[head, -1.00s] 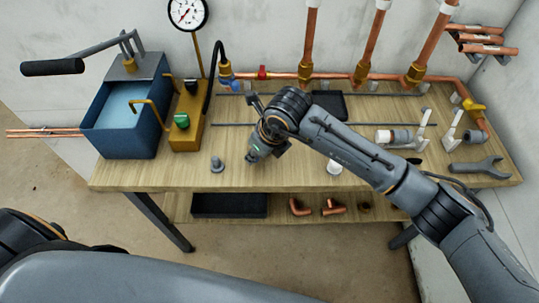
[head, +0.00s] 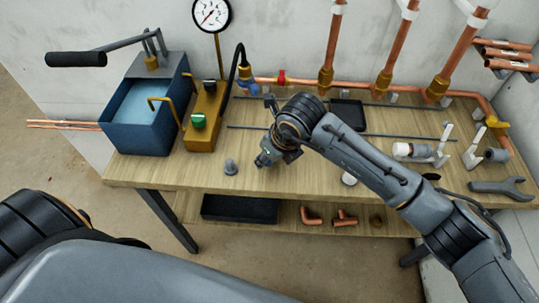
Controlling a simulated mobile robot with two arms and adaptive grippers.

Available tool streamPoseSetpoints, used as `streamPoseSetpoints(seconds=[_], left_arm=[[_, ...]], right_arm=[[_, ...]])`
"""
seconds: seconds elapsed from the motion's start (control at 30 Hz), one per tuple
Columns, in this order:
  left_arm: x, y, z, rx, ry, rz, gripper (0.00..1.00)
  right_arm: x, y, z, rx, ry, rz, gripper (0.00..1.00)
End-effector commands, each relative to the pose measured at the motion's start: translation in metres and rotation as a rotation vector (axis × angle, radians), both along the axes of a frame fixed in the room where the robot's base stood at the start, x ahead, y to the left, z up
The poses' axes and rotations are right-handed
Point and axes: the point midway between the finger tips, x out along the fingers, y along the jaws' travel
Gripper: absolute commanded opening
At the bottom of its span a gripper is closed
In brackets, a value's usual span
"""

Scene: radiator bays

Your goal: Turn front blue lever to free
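A small blue part (head: 250,87), which looks like the blue lever, sits on the copper pipe at the back of the bench, by the end of the black hose. Which way it points is too small to tell. My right gripper (head: 266,159) hangs over the bench in front of it, pointing down near a small grey fitting (head: 231,167). It is apart from the blue part. Its fingers are too small and dark to tell open from shut. My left gripper is out of view.
A brass-coloured block with a green knob (head: 199,121) and a blue tank (head: 140,121) stand on the left. A red lever (head: 282,76) sits on the rear pipe. A wrench (head: 502,188) lies at right.

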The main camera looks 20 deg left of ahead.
Motion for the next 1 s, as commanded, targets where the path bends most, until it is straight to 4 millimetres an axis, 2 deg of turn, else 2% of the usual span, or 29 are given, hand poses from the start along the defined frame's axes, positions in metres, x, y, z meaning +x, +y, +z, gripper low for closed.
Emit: streamPoseSetpoints(seconds=[0.3,0.43,0.57,0.8,1.0], left_arm=[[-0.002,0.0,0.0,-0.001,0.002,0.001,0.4],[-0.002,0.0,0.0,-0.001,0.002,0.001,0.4],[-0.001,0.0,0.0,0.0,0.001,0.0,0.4],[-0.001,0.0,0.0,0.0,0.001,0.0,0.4],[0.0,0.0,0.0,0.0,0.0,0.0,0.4]], right_arm=[[0.0,-0.001,0.001,-0.001,0.0,0.001,0.44],[-0.001,-0.004,0.01,0.001,-0.002,0.001,0.44],[-0.004,-0.012,0.031,0.0,-0.005,0.001,0.44],[-0.013,-0.029,0.079,0.001,-0.005,0.002,0.44],[-0.018,-0.039,0.104,-0.001,-0.001,0.001,0.44]])
